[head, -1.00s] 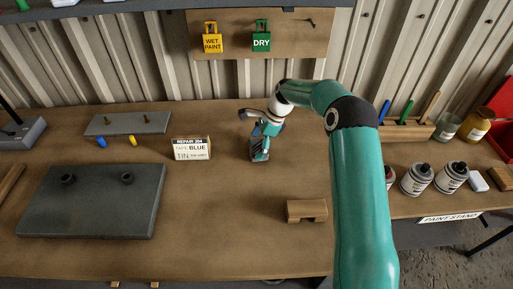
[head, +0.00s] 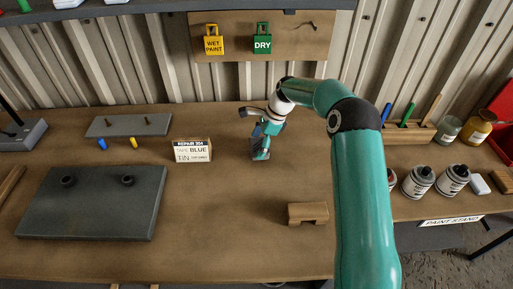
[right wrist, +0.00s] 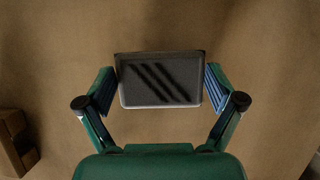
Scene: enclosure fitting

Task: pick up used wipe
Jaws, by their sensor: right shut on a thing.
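The used wipe (right wrist: 160,80) is a grey rectangle with a pale rim and dark diagonal streaks in the right wrist view. My right gripper (right wrist: 160,90) has one finger against each short side of it and is shut on it. In the head view my right gripper (head: 261,150) points down at the middle of the bench, right of the repair card; the wipe is mostly hidden there. Whether the wipe touches the bench is unclear. My left gripper is not in view.
A wooden block (head: 308,213) lies to the front right. The repair card (head: 192,150) stands left of my right gripper. A dark plate with two knobs (head: 95,205) lies at left. Paint jars (head: 418,182) stand at right. The bench (head: 230,220) is bare in the front middle.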

